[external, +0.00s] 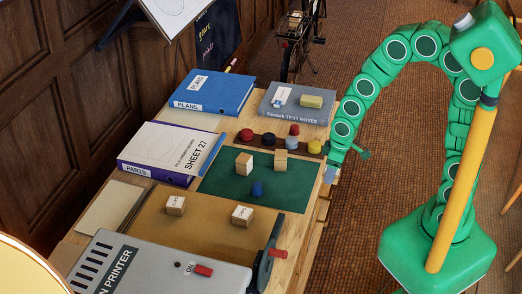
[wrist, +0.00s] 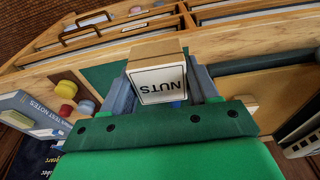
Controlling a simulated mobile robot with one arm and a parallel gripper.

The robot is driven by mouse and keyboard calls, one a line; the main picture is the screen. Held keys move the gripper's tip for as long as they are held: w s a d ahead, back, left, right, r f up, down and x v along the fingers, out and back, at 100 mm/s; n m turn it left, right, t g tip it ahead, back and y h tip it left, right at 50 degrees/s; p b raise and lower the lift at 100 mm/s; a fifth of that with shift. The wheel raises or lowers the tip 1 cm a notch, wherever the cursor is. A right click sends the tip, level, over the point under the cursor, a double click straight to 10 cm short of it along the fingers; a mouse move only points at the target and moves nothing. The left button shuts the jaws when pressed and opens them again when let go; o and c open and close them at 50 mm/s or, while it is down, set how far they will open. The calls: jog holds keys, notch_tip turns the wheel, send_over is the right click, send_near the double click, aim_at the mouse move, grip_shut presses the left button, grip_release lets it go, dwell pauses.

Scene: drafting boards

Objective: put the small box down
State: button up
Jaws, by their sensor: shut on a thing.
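A small box (wrist: 158,80) with wooden sides and a white face marked "NUTS", upside down in the picture, is between the two grey-blue fingers of my gripper (wrist: 160,68) in the wrist view. The fingers are shut on its sides. In the external view my gripper (external: 331,173) is at the right edge of the table, beside the green mat (external: 222,187). The held box cannot be made out there. Other small wooden boxes stand on the table: two on the green mat (external: 244,162) (external: 281,160) and two on the tan board (external: 175,205) (external: 242,215).
A rack of coloured knobs (external: 270,141) stands behind the mat, and a blue knob (external: 257,189) is on it. Blue (external: 215,92), white (external: 172,150) and grey (external: 298,103) binders line the back and left. A grey printer (external: 160,265) fills the front. The mat's right part is clear.

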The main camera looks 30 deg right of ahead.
jog(key=w+a+r, duration=0.2)
jog(key=w+a, duration=0.1)
jog(key=a, duration=0.7)
jog(key=w+a+r, duration=0.1)
jog(key=w+a, duration=0.2)
jog(key=a, duration=0.7)
jog(key=s+a+r, duration=0.1)
jog(key=s+a, duration=0.3)
jog(key=a, duration=0.6)
jog(key=s+a+r, duration=0.1)
jog(key=s+a, duration=0.3)
jog(key=a, duration=0.5)
send_over(178, 240)
jog(key=d, duration=0.1)
jog(key=f, duration=0.6)
jog(key=s+f, duration=0.1)
jog(key=f, duration=0.2)
jog(key=shift+w+a+f, duration=0.15)
jog(key=shift+a+f, duration=0.05)
jog(key=shift+f, duration=0.2)
jog(key=shift+w+a+f, duration=0.15)
jog(key=shift+f, duration=1.5)
jog(key=shift+f, duration=0.1)
